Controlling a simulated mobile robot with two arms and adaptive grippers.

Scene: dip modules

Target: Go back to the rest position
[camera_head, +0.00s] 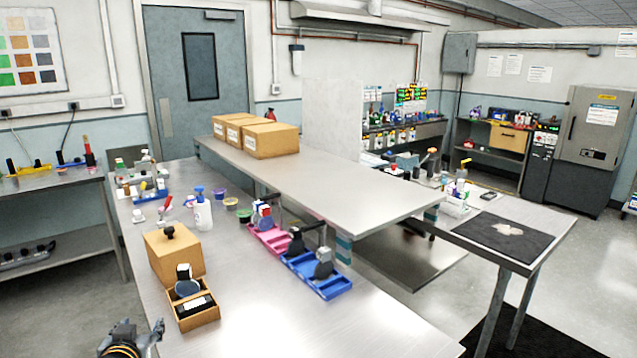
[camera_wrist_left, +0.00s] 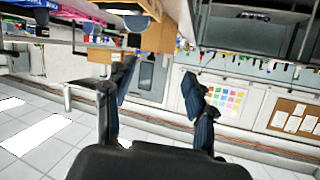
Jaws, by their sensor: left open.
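My left gripper (camera_head: 140,343) shows at the bottom left of the head view, at the near left edge of the steel table (camera_head: 290,325). In the left wrist view its two dark fingers (camera_wrist_left: 157,95) stand apart with nothing between them. That view is turned upside down, with the wall and door beyond the fingers. The gripper is apart from the items on the table. My right gripper is in neither view.
A cardboard box (camera_head: 174,257) and a small open box (camera_head: 195,306) stand on the table closest to my left gripper. Pink (camera_head: 276,240) and blue (camera_head: 320,275) trays lie mid-table, with a white spray bottle (camera_head: 203,214) behind. The table's near right is clear.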

